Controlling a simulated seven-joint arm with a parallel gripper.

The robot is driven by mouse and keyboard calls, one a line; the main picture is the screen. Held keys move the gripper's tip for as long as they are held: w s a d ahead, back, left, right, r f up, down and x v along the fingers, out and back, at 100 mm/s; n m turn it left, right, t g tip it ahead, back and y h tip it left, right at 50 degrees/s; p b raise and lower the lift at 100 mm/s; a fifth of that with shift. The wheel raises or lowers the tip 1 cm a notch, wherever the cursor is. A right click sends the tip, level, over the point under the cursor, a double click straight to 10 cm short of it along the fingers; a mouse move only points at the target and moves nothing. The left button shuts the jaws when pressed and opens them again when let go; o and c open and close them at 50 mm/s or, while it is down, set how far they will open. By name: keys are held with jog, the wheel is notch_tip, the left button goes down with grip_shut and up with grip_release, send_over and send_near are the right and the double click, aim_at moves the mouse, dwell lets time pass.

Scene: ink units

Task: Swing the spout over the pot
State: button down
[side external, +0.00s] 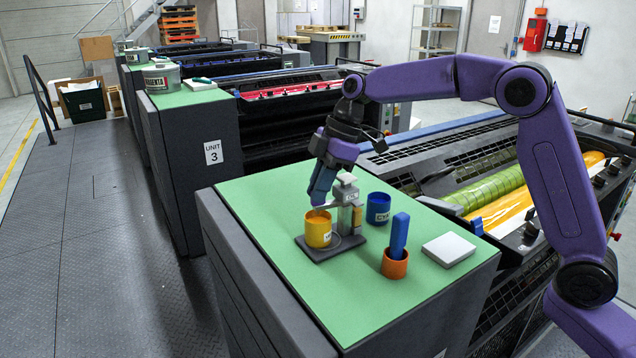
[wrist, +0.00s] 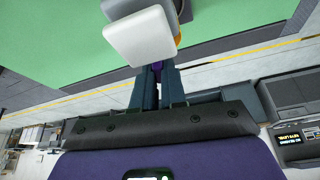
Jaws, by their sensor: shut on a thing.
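A small grey dispenser (side external: 347,208) with a pale cap stands on a dark base plate (side external: 350,250) on the green worktop. A yellow pot (side external: 318,230) stands upright on the left of the plate. The spout (side external: 327,206) appears as a short light bar running left from the dispenser, above the pot's rim. My gripper (side external: 318,200) points down over the pot, shut on the spout; the fingers hide most of the grip. In the wrist view the pale cap (wrist: 142,38) sits just beyond my fingertips (wrist: 155,70), and only a sliver of yellow shows.
A blue pot (side external: 378,208) stands right of the dispenser. An orange cup (side external: 395,264) holding a blue upright object (side external: 399,235) and a pale flat block (side external: 449,249) are nearer the front right. The green worktop (side external: 290,275) is clear at the front left.

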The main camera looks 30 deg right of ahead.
jog(key=shift+s+f+n+g, duration=0.35)
jog(key=shift+s+n, duration=0.25)
jog(key=shift+n, duration=0.3)
jog(key=c, duration=1.2)
grip_release()
jog(key=shift+r, duration=0.25)
jog(key=v, duration=1.7)
jog(key=shift+w+r, duration=0.15)
